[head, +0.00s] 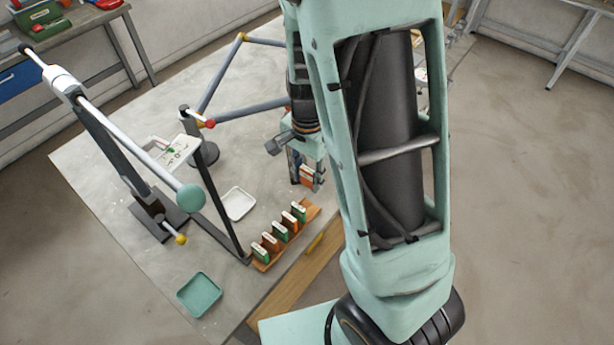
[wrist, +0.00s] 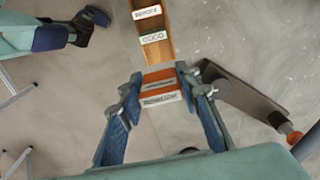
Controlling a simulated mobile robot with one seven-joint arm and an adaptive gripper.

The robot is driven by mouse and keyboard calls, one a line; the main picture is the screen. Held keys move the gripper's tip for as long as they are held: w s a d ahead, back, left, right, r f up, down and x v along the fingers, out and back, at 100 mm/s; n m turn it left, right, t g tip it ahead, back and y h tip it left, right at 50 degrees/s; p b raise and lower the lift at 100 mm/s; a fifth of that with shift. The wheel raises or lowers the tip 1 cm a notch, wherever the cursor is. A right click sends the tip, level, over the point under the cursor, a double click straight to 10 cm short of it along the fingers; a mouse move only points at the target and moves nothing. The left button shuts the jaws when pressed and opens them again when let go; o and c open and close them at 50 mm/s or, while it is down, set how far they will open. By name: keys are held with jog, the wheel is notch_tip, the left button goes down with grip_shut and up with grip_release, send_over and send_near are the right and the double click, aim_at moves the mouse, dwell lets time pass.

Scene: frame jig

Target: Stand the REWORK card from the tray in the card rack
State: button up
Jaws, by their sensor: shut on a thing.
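My gripper (wrist: 162,105) is shut on an orange card (wrist: 160,102) with a white printed label, held between the two blue-grey fingers in the wrist view. The small print is too blurred to read surely. In the head view my gripper (head: 307,180) is raised near the right end of the card rack (head: 262,264), and the orange card (head: 307,173) shows at its tips. The long wooden rack bears several upright orange and green cards. The rack (wrist: 169,45) also shows ahead of my gripper in the wrist view, with a card labelled GOOD (wrist: 153,38).
A white tray (head: 238,204) and a teal tray (head: 198,294) look empty on the table (head: 120,190). A dark stand with a pale bar (head: 128,122) and a grey tube frame (head: 225,75) rise to the left. The rack lies along the table's front edge.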

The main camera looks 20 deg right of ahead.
jog(key=shift+f+b, duration=4.65)
jog(key=shift+f, duration=0.65)
jog(key=o, duration=1)
jog(key=shift+o, duration=0.2)
jog(key=shift+r, duration=0.1)
notch_tip(320, 180, up, 12)
